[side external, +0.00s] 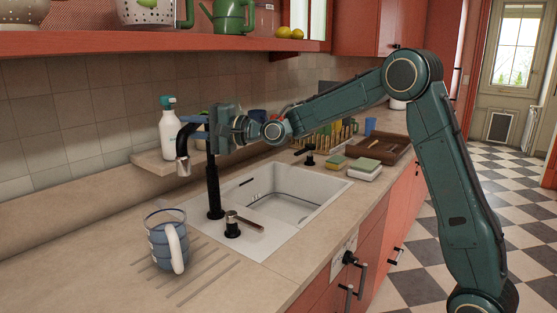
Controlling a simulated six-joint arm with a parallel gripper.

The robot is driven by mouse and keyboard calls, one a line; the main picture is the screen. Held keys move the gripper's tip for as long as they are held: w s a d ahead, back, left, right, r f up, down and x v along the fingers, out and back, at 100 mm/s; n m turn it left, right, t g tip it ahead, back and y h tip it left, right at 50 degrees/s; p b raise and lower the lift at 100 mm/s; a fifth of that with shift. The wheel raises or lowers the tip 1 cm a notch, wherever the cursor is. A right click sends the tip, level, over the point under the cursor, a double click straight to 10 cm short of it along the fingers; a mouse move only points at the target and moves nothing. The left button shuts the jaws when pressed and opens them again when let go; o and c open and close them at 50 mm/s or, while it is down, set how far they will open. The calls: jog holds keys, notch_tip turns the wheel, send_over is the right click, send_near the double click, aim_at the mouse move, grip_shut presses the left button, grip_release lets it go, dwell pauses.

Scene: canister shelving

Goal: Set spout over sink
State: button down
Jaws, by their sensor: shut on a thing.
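The white sink (292,188) is set into the counter. A black faucet column (214,190) rises at the sink's left edge. Its curved black spout (182,145) ends in a metallic tip that hangs at the left of the column, over the counter side and outside the basin. My gripper (194,128) is at the top of the faucet, with its blue fingers around the spout, and it is shut on it. The exact contact between fingers and spout is partly hidden.
A glass measuring jug (160,242) stands on the counter in front of the faucet. A faucet handle (236,224) sits at the sink's near-left corner. A white spray bottle (169,130) stands on a ledge behind. Sponges (362,165) and a wooden tray (385,150) lie beyond the sink.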

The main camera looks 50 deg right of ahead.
jog(key=shift+s+d+n+g+y, duration=1)
jog(key=shift+s+d+n+y, duration=0.35)
jog(key=shift+y, duration=0.45)
jog(key=shift+s+d+n+g+y, duration=0.65)
jog(key=shift+d+n+g+y, duration=0.25)
jog(key=shift+n+g+y, duration=0.25)
jog(key=c, duration=1.3)
grip_release()
jog(key=shift+s+d, duration=0.1)
